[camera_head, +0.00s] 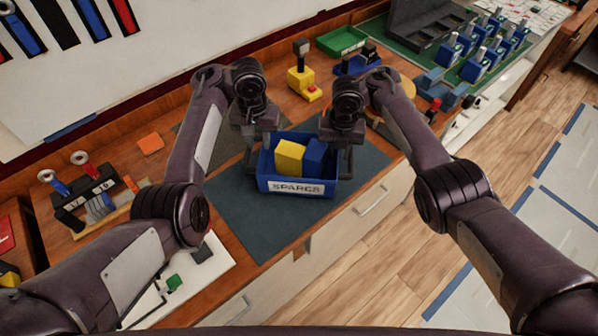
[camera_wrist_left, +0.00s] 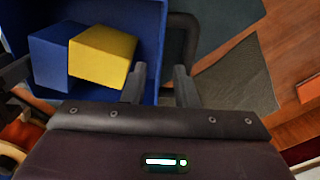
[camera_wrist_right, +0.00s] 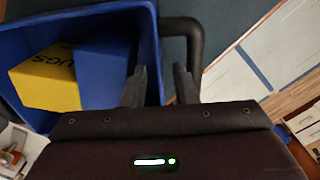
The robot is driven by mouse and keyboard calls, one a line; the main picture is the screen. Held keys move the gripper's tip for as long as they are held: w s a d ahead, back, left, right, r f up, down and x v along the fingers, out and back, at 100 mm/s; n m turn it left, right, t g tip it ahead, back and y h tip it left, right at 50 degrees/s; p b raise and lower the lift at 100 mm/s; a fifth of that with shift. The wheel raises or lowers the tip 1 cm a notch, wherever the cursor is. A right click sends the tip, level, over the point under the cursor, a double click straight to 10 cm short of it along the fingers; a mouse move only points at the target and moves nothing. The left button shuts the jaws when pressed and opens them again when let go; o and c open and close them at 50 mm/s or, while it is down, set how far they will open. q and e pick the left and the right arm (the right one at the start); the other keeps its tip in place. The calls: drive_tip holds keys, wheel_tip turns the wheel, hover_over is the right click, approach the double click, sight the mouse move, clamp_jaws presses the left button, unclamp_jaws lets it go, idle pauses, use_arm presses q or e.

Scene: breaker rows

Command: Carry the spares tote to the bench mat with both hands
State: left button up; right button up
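The blue spares tote (camera_head: 297,187), labelled SPARES, stands upright over the dark bench mat (camera_head: 250,225) and appears to rest on it. It holds a yellow box (camera_head: 289,156) and a blue box (camera_head: 315,153). My left gripper (camera_wrist_left: 160,75) is open at the tote's left end, by its dark handle (camera_wrist_left: 190,40), with a gap between the fingers. My right gripper (camera_wrist_right: 160,78) is likewise open at the right end, by the other handle (camera_wrist_right: 195,40). In both wrist views one finger overlaps the tote's inside and the other the handle side. Finger contact is unclear.
A yellow device (camera_head: 302,82) with a red button and a green tray (camera_head: 342,41) stand behind the tote. Several blue breakers stand on a green mat at the back right. A rack (camera_head: 85,205) stands left. The mat's front left part is bare.

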drive_tip(key=shift+r, duration=3.75)
